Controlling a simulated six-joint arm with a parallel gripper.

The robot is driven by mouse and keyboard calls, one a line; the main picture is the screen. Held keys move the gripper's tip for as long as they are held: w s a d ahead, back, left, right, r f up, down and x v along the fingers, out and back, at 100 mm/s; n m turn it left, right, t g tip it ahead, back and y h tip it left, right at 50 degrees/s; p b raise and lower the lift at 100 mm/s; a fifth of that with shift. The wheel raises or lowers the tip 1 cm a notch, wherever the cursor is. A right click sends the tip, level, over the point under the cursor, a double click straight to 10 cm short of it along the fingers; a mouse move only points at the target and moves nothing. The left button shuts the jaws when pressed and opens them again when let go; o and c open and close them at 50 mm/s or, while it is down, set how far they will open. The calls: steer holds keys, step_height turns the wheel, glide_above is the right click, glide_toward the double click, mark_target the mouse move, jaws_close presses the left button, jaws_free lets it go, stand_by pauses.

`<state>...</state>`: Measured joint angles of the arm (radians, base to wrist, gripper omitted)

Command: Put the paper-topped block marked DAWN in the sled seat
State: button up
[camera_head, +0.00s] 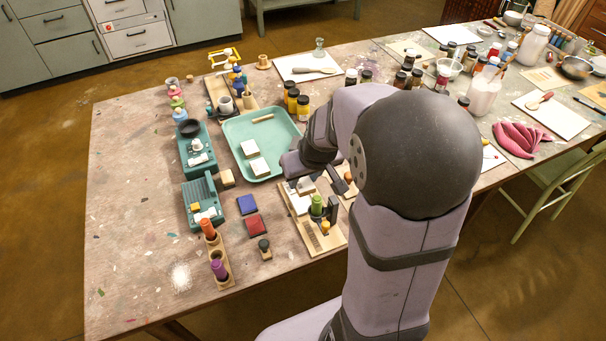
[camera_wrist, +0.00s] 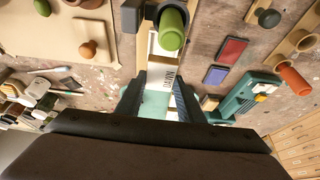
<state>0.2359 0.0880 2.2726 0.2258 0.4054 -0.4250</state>
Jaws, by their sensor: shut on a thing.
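My gripper (camera_wrist: 158,100) is shut on a pale block (camera_wrist: 167,82) with a white paper top. Dark lettering on it runs sideways and appears to read DAWN. In the head view a white-topped block (camera_head: 305,186) shows below my dark gripper body, beside the wooden-based press (camera_head: 300,205) with a green knob. The green knob (camera_wrist: 172,30) stands just beyond the block in the wrist view. The seat of the sled is hard to make out; the block and fingers partly cover that area. I cannot tell whether the block touches anything beneath it.
A teal tray (camera_head: 284,127) holds two white-topped blocks (camera_head: 250,147). Blue (camera_head: 246,204) and red (camera_head: 255,226) pads lie left of the press. A teal device (camera_head: 187,198) and a wooden holder (camera_head: 222,262) with orange and purple knobs stand farther left. The table's front left is mostly clear.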

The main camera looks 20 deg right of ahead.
steer(key=shift+f+b, duration=1.8)
steer(key=shift+f, duration=0.2)
steer(key=shift+f+b, duration=0.9)
steer(key=shift+f, duration=0.15)
stand_by(0.8)
steer(key=shift+s, duration=0.1)
steer(key=o, duration=1.1)
steer(key=shift+a, duration=0.1)
steer(key=shift+o, duration=0.4)
steer(key=o, duration=0.4)
